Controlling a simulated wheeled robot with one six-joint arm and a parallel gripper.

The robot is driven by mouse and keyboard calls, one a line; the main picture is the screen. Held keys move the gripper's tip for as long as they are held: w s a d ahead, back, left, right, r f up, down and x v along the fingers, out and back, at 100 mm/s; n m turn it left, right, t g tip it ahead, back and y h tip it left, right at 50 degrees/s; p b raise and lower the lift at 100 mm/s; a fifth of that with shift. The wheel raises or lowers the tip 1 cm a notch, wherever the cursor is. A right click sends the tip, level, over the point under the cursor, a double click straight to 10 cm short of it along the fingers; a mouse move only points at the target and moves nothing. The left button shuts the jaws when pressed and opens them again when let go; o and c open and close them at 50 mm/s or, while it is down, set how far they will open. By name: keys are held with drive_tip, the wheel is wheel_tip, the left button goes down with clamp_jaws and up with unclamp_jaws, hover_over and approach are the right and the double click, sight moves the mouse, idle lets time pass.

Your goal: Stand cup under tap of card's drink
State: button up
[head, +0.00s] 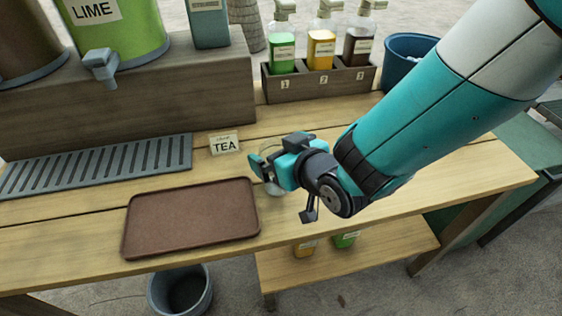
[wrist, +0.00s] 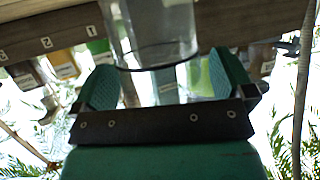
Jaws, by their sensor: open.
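A small card (head: 225,145) reading TEA stands on the table, left of my gripper. A clear cup (head: 275,187) shows partly behind the gripper; in the wrist view the cup (wrist: 160,35) lies ahead of and between the open fingers. Whether the fingers touch it cannot be told. A green dispenser (head: 125,38) labelled LIME has a grey tap (head: 101,66). A brown dispenser (head: 28,42) is cut off at the left; its label and tap are out of view.
A slotted drip grate (head: 100,165) lies before the wooden dispenser stand (head: 150,100). A brown tray (head: 190,218) lies at the front. A rack (head: 320,82) of three numbered bottles and a blue bucket (head: 405,62) stand at the back. A grey bin (head: 180,290) is below the front edge.

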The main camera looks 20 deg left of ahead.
drive_tip(key=shift+w+a+f, duration=0.2)
drive_tip(key=shift+w+a, duration=0.05)
drive_tip(key=shift+a, duration=0.15)
drive_tip(key=shift+c, duration=0.2)
drive_tip(key=c, duration=1.2)
